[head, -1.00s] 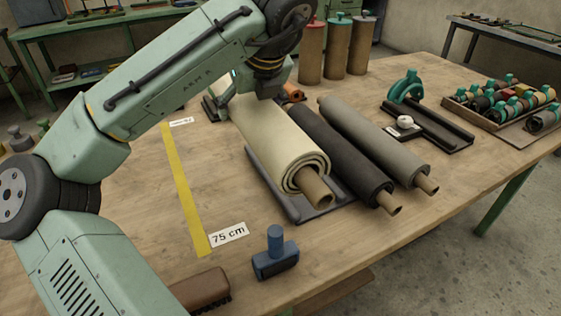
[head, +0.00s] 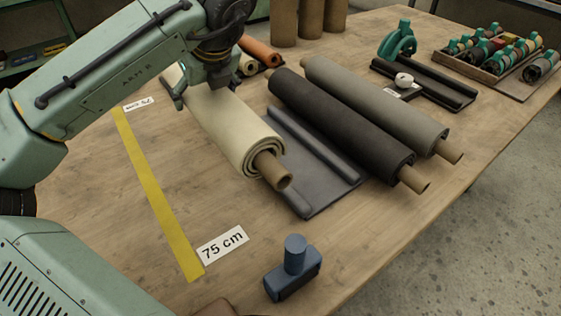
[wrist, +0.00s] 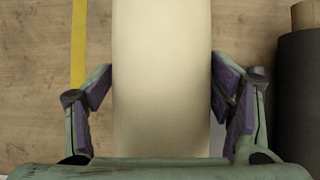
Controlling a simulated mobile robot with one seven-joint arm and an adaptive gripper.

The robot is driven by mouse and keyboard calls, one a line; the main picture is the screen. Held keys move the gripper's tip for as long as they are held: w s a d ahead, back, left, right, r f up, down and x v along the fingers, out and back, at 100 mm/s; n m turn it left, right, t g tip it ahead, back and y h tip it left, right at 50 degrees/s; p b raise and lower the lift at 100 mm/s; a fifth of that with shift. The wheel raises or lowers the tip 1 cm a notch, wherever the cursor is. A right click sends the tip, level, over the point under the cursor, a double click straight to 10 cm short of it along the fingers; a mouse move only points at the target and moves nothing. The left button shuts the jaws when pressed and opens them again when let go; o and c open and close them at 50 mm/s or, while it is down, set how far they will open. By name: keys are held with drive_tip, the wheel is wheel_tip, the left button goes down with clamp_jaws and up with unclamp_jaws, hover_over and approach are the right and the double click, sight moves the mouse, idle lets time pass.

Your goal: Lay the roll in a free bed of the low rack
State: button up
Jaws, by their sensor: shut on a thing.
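The cream roll (head: 225,125), wound on a brown core tube, is in my gripper (head: 190,92). In the wrist view the purple finger pads of my gripper (wrist: 163,92) stand on both sides of the cream roll (wrist: 162,60). The low dark grey rack (head: 335,183) lies just right of the cream roll in the head view. Its exposed bed beside a raised ridge looks empty. The cream roll hides part of the rack's left side; its exact height is unclear. A black roll (head: 340,120) and a grey roll (head: 375,105) lie side by side to the right.
A blue-handled tool (head: 293,270) stands near the front edge. A yellow tape strip (head: 155,190) and a 75 cm label (head: 222,245) lie on the left. An orange roll (head: 260,50) is behind. A dark stand (head: 430,88) and a crate of small rolls (head: 485,72) are at back right.

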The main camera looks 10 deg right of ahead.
wheel_tip(320, 180, down, 2)
drive_tip(key=shift+f+b, duration=0.25)
drive_tip(key=shift+b, duration=0.2)
drive_tip(key=shift+f, duration=0.15)
drive_tip(key=s+d, duration=0.2)
drive_tip(key=d, duration=0.3)
drive_tip(key=s+d+f+p, duration=0.1)
drive_tip(key=s+d, duration=0.1)
drive_tip(key=d, duration=0.2)
drive_tip(key=s+d+p, duration=0.1)
drive_tip(key=s+d, duration=0.1)
drive_tip(key=d, duration=0.3)
drive_tip(key=shift+d+f, duration=0.25)
drive_tip(key=shift+d, duration=0.05)
drive_tip(key=shift+f, duration=1.75)
drive_tip(key=shift+s, duration=0.1)
drive_tip(key=o, duration=1.9)
drive_tip(key=shift+f, duration=0.15)
drive_tip(key=shift+o, duration=0.2)
drive_tip(key=shift+s, duration=0.1)
